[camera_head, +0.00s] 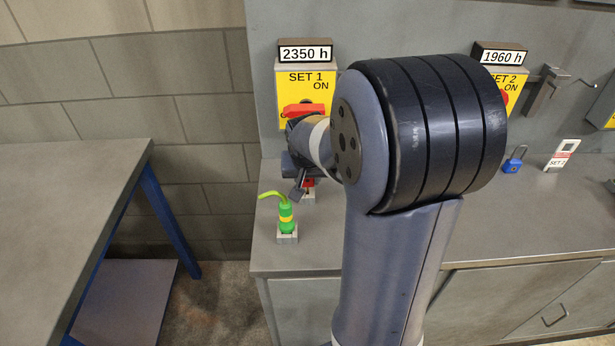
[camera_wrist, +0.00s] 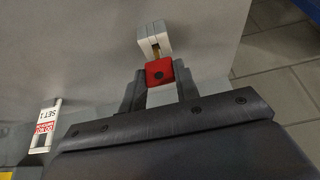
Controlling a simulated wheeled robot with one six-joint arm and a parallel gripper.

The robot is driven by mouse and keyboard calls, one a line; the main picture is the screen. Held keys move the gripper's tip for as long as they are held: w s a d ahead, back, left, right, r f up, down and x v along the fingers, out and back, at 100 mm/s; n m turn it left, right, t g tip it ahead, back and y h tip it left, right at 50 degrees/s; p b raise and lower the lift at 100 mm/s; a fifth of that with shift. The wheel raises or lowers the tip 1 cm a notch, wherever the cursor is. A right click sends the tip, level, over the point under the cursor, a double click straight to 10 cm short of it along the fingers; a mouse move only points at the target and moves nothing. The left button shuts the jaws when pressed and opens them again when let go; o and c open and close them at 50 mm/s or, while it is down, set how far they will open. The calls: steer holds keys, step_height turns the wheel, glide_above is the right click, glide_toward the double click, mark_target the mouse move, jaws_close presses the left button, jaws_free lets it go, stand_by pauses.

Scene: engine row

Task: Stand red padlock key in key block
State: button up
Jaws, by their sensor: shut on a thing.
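The red padlock key (camera_wrist: 159,71) is between my gripper's (camera_wrist: 159,85) two dark fingers in the wrist view, its square red head outward. A short brass-coloured part shows just beyond the head, at the pale grey key block (camera_wrist: 153,36). I cannot tell how far the brass part is inside the block. In the head view my gripper (camera_head: 297,182) is low over the counter, partly hidden by my arm. A bit of the red key (camera_head: 309,182) shows there, above the key block (camera_head: 308,198).
A green oil can (camera_head: 286,217) stands in a small grey holder at the counter's (camera_head: 430,240) left front. The SET 1 switch panel (camera_head: 305,92) with a red handle is behind. A blue padlock (camera_head: 514,160) and SET 2 tag (camera_head: 562,154) are at right. A SET 1 tag (camera_wrist: 42,130) shows in the wrist view.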

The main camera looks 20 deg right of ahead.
steer(key=shift+f+b, duration=0.9)
steer(key=shift+f, duration=0.25)
steer(key=o, duration=1)
steer(key=shift+r, duration=0.1)
steer(key=v, duration=1)
steer(key=shift+r, duration=0.35)
steer(key=shift+s+f, duration=0.1)
steer(key=shift+s, duration=0.05)
steer(key=x, duration=1)
steer(key=shift+f, duration=0.35)
steer(key=shift+w+r+p, duration=0.2)
steer(key=shift+r+p, duration=0.3)
steer(key=shift+r, duration=0.05)
steer(key=shift+f, duration=0.1)
